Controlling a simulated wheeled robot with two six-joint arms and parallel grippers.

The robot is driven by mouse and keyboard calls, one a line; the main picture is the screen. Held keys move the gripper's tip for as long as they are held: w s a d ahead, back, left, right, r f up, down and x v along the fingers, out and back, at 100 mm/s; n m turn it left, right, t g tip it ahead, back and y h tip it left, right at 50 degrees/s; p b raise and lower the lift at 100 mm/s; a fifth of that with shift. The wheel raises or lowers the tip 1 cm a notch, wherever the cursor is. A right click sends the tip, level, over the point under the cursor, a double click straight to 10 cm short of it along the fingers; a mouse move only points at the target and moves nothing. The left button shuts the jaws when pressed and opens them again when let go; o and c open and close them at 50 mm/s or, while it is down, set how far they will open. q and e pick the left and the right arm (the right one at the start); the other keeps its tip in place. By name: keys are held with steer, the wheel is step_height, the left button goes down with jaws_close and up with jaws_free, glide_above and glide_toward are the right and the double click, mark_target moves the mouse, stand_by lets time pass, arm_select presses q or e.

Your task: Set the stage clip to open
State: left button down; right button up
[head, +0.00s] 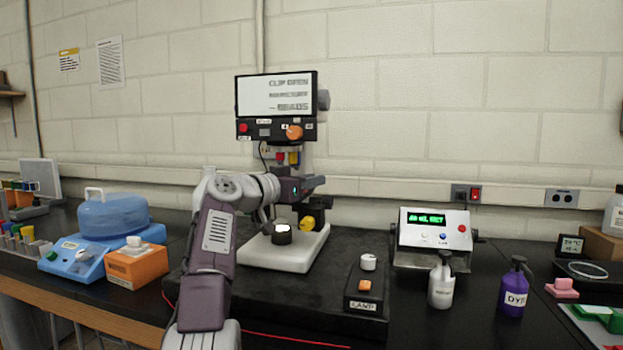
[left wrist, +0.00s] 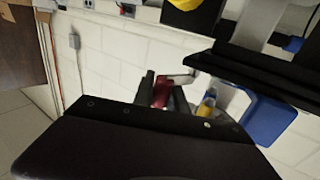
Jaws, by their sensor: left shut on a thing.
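The microscope stands on a white base (head: 318,246) with a lit round lamp (head: 282,233), and its screen (head: 277,95) shows text with the top line "CLIP OPEN". My left arm comes in from the left, and my left gripper (head: 312,184) is at the microscope's stage height, below the coloured objectives (head: 288,157). It is shut on a small part there, likely the stage clip, which the fingers hide. The clip's position cannot be made out. The left wrist view shows dark gripper surfaces, a red cylinder (left wrist: 161,93) and a blue part (left wrist: 266,114). My right gripper is not in view.
A yellow knob (head: 307,223) sits below the gripper. To the right are a lamp control box (head: 366,285), a meter with a green display (head: 433,235) and two bottles, white (head: 441,283) and purple (head: 514,290). A blue centrifuge (head: 112,214) and an orange box (head: 137,265) stand left.

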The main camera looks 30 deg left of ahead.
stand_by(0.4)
arm_select(q)
steer(key=c, duration=1.3)
jaws_free()
steer(key=shift+s+a+f, duration=0.1)
steer(key=shift+s, duration=0.15)
steer(key=b+v, duration=0.3)
steer(key=v, duration=0.5)
steer(key=shift+s+b, duration=0.25)
steer(key=shift+b, duration=0.1)
